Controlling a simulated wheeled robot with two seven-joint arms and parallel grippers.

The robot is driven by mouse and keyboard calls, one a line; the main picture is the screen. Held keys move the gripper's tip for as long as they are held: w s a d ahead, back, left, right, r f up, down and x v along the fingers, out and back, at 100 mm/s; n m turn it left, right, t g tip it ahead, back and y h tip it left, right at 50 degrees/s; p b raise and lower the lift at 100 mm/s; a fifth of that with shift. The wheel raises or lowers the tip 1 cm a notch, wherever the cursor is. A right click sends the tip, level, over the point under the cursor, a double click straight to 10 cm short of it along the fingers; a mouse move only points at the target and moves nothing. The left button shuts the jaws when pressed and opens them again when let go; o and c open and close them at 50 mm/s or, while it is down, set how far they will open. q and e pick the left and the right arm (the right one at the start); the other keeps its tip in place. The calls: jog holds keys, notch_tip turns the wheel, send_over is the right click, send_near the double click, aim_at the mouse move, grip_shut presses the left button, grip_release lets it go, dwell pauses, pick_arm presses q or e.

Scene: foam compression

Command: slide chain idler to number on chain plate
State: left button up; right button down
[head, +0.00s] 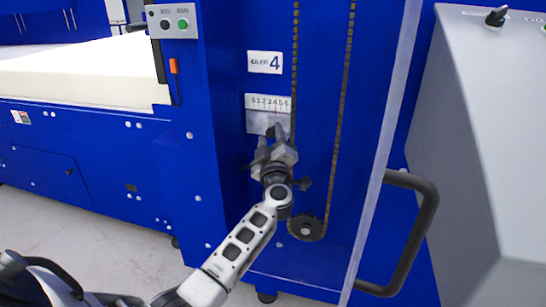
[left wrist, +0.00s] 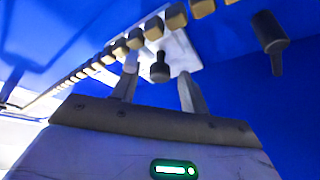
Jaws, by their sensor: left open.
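The chain plate (head: 267,103) is a pale plate on the blue panel, with a scale numbered from 0 to 6. A label above it (head: 265,62) shows a 4; its word is partly legible as "IDLER". The chain idler's dark knob (head: 278,130) is at the plate's lower right, partly hidden by my gripper. It also shows in the left wrist view (left wrist: 160,68). My left gripper (head: 271,142) is open just below the plate, also seen in the left wrist view (left wrist: 157,75). Its fingers are apart on either side of the knob, without visible grip. My right gripper is out of view.
A chain (head: 342,120) runs in two strands down to a dark sprocket (head: 306,229). A clear door edge (head: 385,150) with a black handle (head: 412,235) stands at right. A grey cabinet (head: 490,150) is beyond. A dark peg (left wrist: 268,42) is beside the gripper.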

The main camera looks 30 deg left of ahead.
pick_arm(q)
jog(key=v, duration=1.5)
jog(key=shift+s+p, duration=0.15)
jog(key=shift+p, duration=0.3)
